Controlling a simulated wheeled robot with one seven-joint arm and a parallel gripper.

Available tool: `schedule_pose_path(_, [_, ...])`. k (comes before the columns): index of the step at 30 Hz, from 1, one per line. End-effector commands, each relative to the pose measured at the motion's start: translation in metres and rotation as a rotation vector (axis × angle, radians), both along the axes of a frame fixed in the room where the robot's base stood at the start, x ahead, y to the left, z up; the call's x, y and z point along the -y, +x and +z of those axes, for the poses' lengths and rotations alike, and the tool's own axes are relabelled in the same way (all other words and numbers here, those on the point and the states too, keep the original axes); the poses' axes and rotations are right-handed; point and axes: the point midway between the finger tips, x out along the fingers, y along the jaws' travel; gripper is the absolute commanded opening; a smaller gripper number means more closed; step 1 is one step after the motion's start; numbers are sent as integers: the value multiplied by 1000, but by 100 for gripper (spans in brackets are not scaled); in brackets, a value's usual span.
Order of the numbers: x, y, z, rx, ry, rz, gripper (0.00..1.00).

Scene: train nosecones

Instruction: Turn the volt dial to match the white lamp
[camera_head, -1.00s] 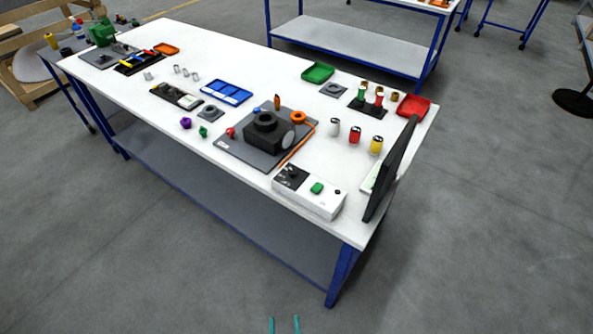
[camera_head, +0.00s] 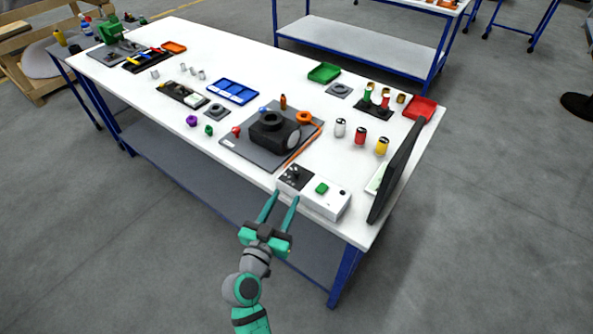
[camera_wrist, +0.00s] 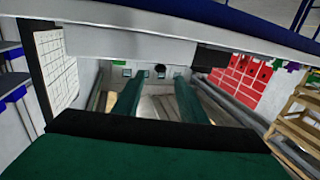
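A white control box (camera_head: 325,204) sits at the table's near edge. Its left end has a black panel with a small dark dial (camera_head: 295,173); the dial's pointing direction is too small to read. A green button (camera_head: 321,188) and a small dark round part (camera_head: 343,193) are on its top. I cannot make out a lit white lamp. My gripper (camera_head: 284,196) is open and empty, with its fingers apart just in front of the box's left end in the head view. In the wrist view its two green fingers (camera_wrist: 158,76) are apart with nothing between them.
A dark upright screen (camera_head: 396,172) stands right of the box. Behind the box lie a grey plate (camera_head: 245,150) with a black housing (camera_head: 270,130) and several cans, including a red one (camera_head: 360,137). The floor before the table is clear.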

Motion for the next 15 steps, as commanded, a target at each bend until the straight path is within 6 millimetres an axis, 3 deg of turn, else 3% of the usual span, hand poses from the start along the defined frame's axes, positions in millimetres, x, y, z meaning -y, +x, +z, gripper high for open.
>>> schedule_pose_path(8, [2, 20, 11, 24, 7, -19, 38])
schedule_pose_path(15, [17, 58, 12, 24, 6, -18, 38])
